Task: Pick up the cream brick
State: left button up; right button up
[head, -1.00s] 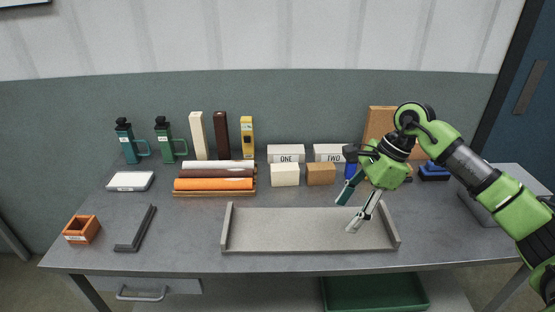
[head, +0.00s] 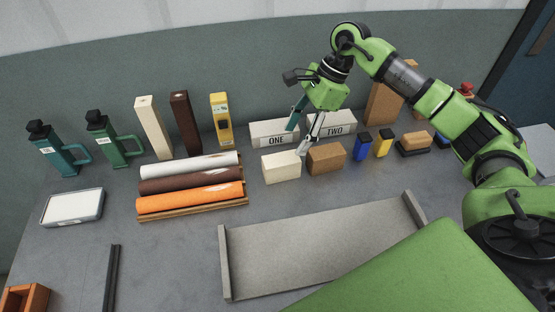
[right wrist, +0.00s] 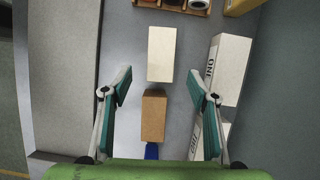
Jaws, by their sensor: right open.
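The cream brick (head: 281,167) stands on the grey table in front of the box marked ONE, left of a tan brick (head: 326,159). My right gripper (head: 298,138) is open and empty, hanging above and just behind the two bricks in the head view. In the right wrist view, the open right gripper (right wrist: 160,84) points down. There the cream brick (right wrist: 161,53) lies just beyond the fingertips, and the tan brick (right wrist: 153,116) shows between the fingers. My left gripper is not in view.
Boxes marked ONE (head: 274,133) and TWO (head: 333,124) stand close behind the bricks. Coloured rolls (head: 190,182) on a rack lie to the left. A blue container (head: 361,145) and a yellow one (head: 384,143) stand right. A grey tray (head: 320,248) lies in front.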

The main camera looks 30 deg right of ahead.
aim_at(284, 158)
jog(key=x, duration=0.4)
jog(key=shift+s+a+f+p, duration=0.15)
jog(key=shift+f+p, duration=0.15)
jog(key=shift+p, duration=0.05)
jog(key=shift+w+a+f, duration=0.2)
jog(key=shift+f, duration=0.35)
jog(key=shift+a+f+p, duration=0.15)
jog(key=shift+f+p, duration=0.2)
jog(key=p+x, duration=0.1)
jog(key=x, duration=0.2)
jog(key=shift+w+a+f, duration=0.1)
jog(key=shift+w+f, duration=0.05)
jog(key=shift+f, duration=0.15)
jog(key=shift+a+f, duration=0.1)
jog(key=shift+f, duration=0.3)
jog(key=shift+w, duration=0.1)
jog(key=c, duration=1.4)
